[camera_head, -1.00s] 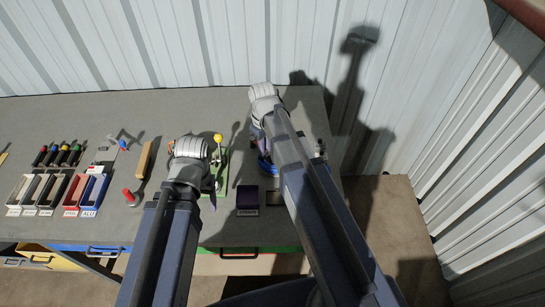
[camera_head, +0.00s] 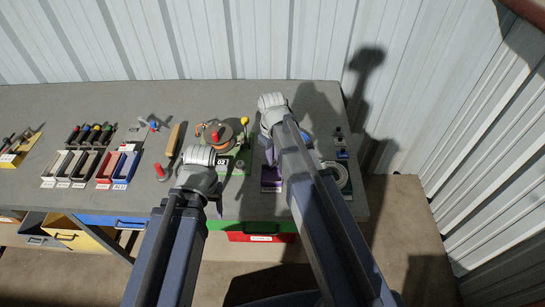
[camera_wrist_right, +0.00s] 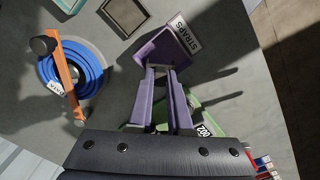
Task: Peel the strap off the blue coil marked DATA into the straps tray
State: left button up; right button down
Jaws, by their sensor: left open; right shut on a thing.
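The blue coil (camera_wrist_right: 72,72) marked DATA lies at the left of the right wrist view, with an orange bar across it. In the head view my right arm hides it. The purple straps tray (camera_wrist_right: 178,40) is ahead of my right gripper (camera_wrist_right: 162,72), its label facing up right; it also shows in the head view (camera_head: 271,184). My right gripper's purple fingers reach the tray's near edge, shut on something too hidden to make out. I cannot tell whether they touch the tray. My left gripper (camera_head: 217,188) is open, near the green fixture; its fingertips are partly hidden.
A green fixture (camera_head: 240,160) with a yellow-knobbed lever stands left of the tray. A grey-framed tray (camera_wrist_right: 125,14) lies near the coil. Several small bins (camera_head: 90,168), a wooden block (camera_head: 174,140) and a red-topped post (camera_head: 160,172) stand further left. Bare bench lies behind.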

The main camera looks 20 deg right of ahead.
jog(key=shift+s+a, duration=0.25)
jog(key=shift+w+d+f, duration=0.1)
jog(key=shift+f, duration=0.25)
jog(key=shift+f+b, duration=0.85)
jog(key=shift+b, duration=0.25)
jog(key=shift+f+b, duration=0.6)
jog(key=shift+f, duration=0.2)
jog(key=shift+f+b, duration=0.35)
jog(key=shift+b, duration=0.2)
jog(key=c, duration=0.8)
grip_release()
